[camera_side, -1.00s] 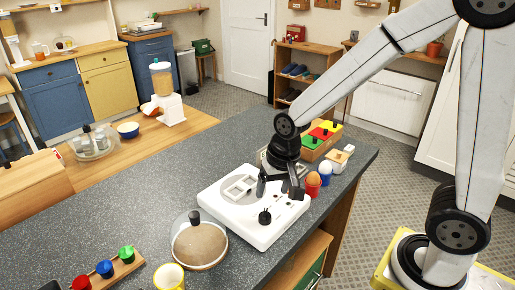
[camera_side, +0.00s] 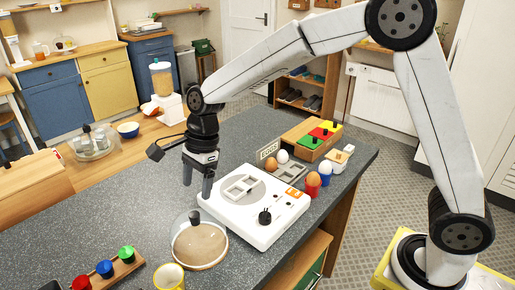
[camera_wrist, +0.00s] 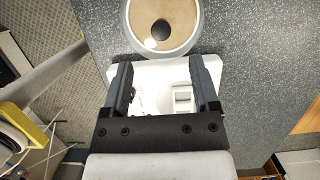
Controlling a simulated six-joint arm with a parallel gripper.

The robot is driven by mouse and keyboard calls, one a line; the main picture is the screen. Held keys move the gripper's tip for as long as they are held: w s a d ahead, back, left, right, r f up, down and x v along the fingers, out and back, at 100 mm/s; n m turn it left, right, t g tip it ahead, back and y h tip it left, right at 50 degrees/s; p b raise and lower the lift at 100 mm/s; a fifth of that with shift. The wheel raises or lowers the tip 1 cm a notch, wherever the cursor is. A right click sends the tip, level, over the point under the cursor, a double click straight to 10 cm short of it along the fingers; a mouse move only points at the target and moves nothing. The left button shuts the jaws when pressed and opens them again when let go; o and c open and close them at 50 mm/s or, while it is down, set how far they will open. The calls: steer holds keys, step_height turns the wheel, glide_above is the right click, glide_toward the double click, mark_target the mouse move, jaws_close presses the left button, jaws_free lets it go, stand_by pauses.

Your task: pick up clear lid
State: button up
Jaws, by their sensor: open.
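The clear lid (camera_side: 192,232) is a see-through dome with a black knob, sitting over a round brown board (camera_side: 212,262) near the front of the dark counter. In the wrist view the lid (camera_wrist: 180,22) shows at the top centre, its black knob facing me. My gripper (camera_side: 197,188) is open and empty, pointing down above the counter, behind the lid and left of the white appliance (camera_side: 268,226). In the wrist view my gripper (camera_wrist: 161,65) has its fingers spread, with the lid beyond their tips.
The white appliance stands right of the lid. Red and blue egg cups (camera_side: 313,189) with eggs, loose eggs and a block box (camera_side: 311,139) stand behind it. A yellow mug (camera_side: 169,279) and a rack of coloured knobs (camera_side: 121,268) are at the front. The counter's left middle is clear.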

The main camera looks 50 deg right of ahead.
mark_target(195, 214)
steer(key=shift+x, duration=1.35)
steer(key=shift+x, duration=2.6)
steer(key=shift+d, duration=0.2)
jaws_close()
